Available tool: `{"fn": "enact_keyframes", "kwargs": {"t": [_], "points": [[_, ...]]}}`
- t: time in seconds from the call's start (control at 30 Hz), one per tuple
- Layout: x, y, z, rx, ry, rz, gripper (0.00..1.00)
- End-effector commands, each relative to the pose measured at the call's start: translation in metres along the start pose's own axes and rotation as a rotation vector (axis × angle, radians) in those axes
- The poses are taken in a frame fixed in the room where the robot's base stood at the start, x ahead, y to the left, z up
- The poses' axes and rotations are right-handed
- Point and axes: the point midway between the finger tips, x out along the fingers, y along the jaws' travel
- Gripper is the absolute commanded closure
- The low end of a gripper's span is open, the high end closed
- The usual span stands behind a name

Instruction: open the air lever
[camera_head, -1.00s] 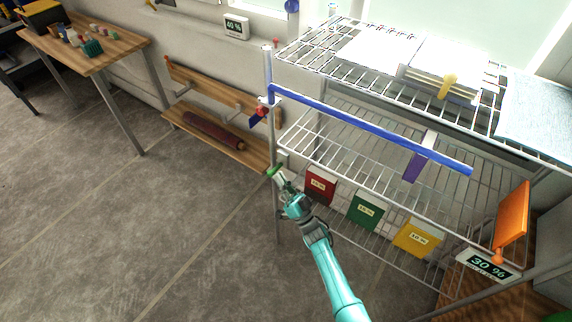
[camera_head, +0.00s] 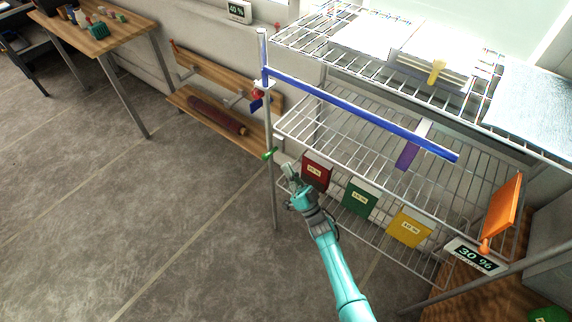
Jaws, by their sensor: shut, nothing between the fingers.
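A small green lever (camera_head: 270,153) sticks out at the rack's front left post, on a pale fitting. A blue lever (camera_head: 257,104) with a red knob sits higher on the same post, below the left end of the blue bar (camera_head: 360,115). Neither is labelled, so I cannot tell which is the air lever. My gripper (camera_head: 290,169) is shut and empty, a little right of and below the green lever, with a small gap between them. It is left of the red card. Its fingertips are small in view.
The wire rack (camera_head: 330,50) stands close, with red (camera_head: 316,172), green (camera_head: 360,198) and yellow (camera_head: 409,228) cards along its lower shelf. An orange paddle (camera_head: 503,207) and a 30 % display (camera_head: 474,256) are at right. The floor at left is clear.

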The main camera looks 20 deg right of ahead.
Motion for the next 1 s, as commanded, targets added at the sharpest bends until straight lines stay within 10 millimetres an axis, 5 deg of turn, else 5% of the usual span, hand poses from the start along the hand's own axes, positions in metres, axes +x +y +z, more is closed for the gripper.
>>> {"fn": "enact_keyframes", "kwargs": {"t": [0.43, 1.0], "points": [[-0.064, -0.003, 0.001, 0.000, -0.002, 0.002, 1.00], [-0.071, -0.004, 0.000, 0.001, -0.001, 0.000, 1.00]]}}
